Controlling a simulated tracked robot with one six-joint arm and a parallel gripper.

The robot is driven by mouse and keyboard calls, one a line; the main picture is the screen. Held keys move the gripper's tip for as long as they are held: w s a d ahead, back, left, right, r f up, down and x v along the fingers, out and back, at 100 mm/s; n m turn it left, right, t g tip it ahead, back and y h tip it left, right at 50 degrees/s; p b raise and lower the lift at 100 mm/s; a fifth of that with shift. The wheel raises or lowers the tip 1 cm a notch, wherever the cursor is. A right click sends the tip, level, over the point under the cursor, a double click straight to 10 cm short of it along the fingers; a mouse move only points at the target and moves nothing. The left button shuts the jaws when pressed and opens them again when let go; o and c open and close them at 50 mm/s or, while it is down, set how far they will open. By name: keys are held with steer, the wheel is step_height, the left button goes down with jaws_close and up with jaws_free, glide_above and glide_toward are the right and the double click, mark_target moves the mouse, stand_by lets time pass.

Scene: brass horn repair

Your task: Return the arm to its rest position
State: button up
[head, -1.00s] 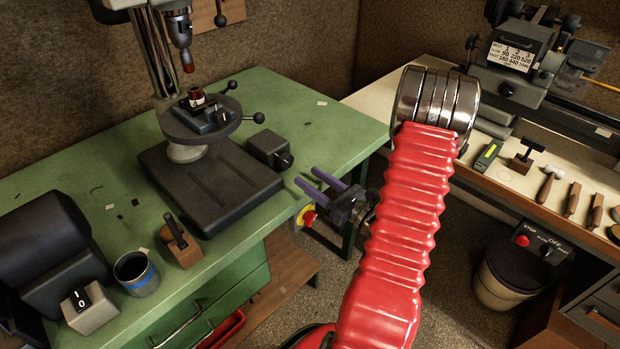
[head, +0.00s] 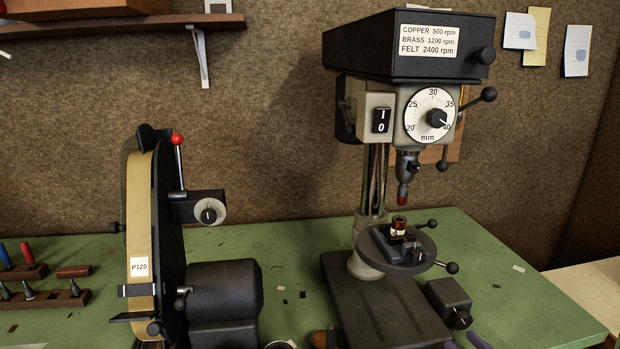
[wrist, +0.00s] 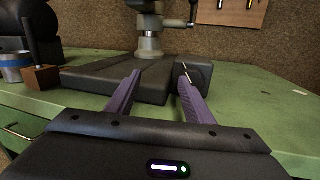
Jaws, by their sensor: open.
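My gripper (wrist: 158,98) shows in the wrist view with its two purple fingers apart and nothing between them. It is at the front edge of the green bench, facing the drill press base (wrist: 120,80). A black box with a knob (wrist: 198,76) lies just beyond the right finger; whether they touch I cannot tell. In the head view only purple finger parts (head: 478,341) show at the bottom edge, and the rest of my arm is out of frame.
The drill press (head: 385,220) stands on the green bench (head: 300,240), with a small part in its table vise. A belt sander (head: 150,240) and tool racks (head: 45,290) are to the left. In the wrist view a blue-banded cup (wrist: 12,66) and wooden block (wrist: 42,76) sit at left.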

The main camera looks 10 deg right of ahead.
steer(key=a+r+n+g+y, duration=0.45)
steer(key=a+n, duration=0.25)
steer(key=a, duration=0.5)
steer(key=s+a+r+n+g, duration=0.1)
steer(key=s+a+n+g, duration=0.4)
steer(key=a+n, duration=0.25)
steer(key=s+a+r+n+g, duration=0.1)
steer(key=s+a+n+g, duration=0.3)
steer(key=a+n+g, duration=0.3)
steer(key=s+d+r+n+t+h, duration=0.1)
steer(key=s+r+n+t+h, duration=0.3)
steer(key=n+h, duration=0.6)
step_height(320, 180, up, 4)
steer(key=shift+s+f+n, duration=0.15)
steer(key=shift+s+n, duration=0.85)
steer(key=shift+n, duration=0.05)
